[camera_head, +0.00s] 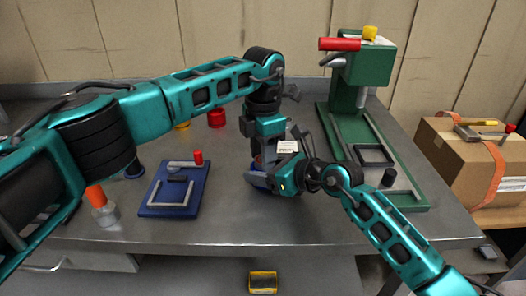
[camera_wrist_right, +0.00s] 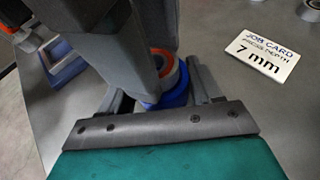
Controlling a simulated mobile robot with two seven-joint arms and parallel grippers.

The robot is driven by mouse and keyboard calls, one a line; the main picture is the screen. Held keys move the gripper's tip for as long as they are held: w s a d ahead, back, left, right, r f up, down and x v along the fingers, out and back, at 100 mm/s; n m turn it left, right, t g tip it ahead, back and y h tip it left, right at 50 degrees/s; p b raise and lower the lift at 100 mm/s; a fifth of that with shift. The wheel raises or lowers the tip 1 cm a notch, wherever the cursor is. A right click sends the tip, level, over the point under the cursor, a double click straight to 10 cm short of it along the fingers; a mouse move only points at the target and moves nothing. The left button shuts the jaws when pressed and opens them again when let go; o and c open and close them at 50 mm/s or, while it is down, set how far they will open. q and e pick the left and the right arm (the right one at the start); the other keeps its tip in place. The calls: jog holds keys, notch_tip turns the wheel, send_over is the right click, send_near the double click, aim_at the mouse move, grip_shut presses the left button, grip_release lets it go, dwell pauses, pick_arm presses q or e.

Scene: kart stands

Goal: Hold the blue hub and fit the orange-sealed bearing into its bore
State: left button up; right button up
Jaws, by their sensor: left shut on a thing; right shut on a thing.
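The blue hub (camera_wrist_right: 176,96) sits between the fingers of my right gripper (camera_wrist_right: 165,103), which is shut on it. In the head view a blue part of the hub (camera_head: 257,180) shows low, close to the bench, beside my right gripper (camera_head: 272,178). The orange-sealed bearing (camera_wrist_right: 164,62) shows as an orange ring just above the hub, close against the grey fingers of my left gripper (camera_wrist_right: 150,50). My left gripper (camera_head: 265,158) comes down from above and is shut on the bearing. The fingers hide the bore, so I cannot tell whether the bearing touches the hub.
A white job card (camera_wrist_right: 262,53) reading 7 mm lies on the bench behind the hub. A blue fixture (camera_head: 160,207) stands to the left, and a green press (camera_head: 362,75) with a red handle to the right. A bottle with an orange cap (camera_head: 98,196) stands at far left.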

pick_arm(q)
jog(key=o, duration=1.2)
jog(key=shift+r, duration=0.15)
notch_tip(320, 180, up, 12)
pick_arm(e)
jog(key=o, duration=1.4)
jog(key=shift+c, duration=0.2)
